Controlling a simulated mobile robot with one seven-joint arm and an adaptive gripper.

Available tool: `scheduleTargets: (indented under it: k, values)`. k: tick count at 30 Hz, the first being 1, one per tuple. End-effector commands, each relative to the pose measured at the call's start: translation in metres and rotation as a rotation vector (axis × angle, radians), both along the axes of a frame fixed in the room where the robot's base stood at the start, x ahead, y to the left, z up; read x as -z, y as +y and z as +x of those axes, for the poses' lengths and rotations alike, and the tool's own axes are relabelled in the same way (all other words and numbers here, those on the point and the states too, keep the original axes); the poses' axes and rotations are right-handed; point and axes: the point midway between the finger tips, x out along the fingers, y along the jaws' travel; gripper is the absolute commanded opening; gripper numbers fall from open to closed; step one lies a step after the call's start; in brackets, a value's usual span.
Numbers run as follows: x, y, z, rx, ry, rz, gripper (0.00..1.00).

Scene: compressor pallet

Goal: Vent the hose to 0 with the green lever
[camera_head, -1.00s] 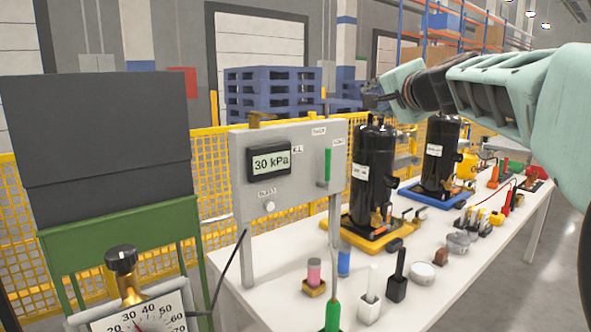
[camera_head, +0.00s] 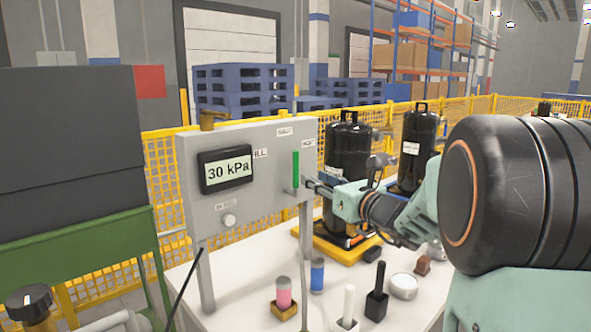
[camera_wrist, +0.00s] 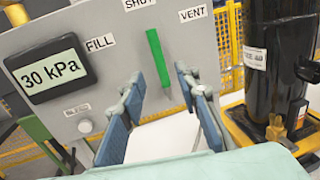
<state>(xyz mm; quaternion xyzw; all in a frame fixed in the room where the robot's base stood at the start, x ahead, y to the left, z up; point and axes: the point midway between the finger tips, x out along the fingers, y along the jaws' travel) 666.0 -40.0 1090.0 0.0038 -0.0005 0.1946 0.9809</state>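The green lever (camera_head: 296,170) stands upright on the front of the grey panel (camera_head: 262,200), below the SHUT label (camera_head: 284,131). The VENT label (camera_head: 308,143) is on its right and the FILL label (camera_head: 261,153) on its left. The panel's display (camera_head: 227,171) reads 30 kPa. My gripper (camera_head: 312,186) is near the lower part of the lever, at its right in the head view. In the wrist view, the lever (camera_wrist: 159,60) appears between the open, empty fingers, ahead of them. Contact with it cannot be told. I cannot clearly make out the hose.
A round knob (camera_head: 229,220) sits low on the panel. A black tank (camera_head: 347,160) on a yellow tray (camera_head: 335,247) stands close behind my gripper. A pink cylinder (camera_head: 283,292), a blue one (camera_head: 317,274) and black and white handled items stand on the white table (camera_head: 240,270) in front.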

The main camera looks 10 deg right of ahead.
Motion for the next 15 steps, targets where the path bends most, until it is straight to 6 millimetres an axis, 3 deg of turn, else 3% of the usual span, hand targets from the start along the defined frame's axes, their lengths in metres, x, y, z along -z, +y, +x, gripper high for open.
scheduleTargets:
  k: [15]
  values:
    - [0.0, 0.035, 0.081, -0.002, 0.0, -0.006, 0.3]
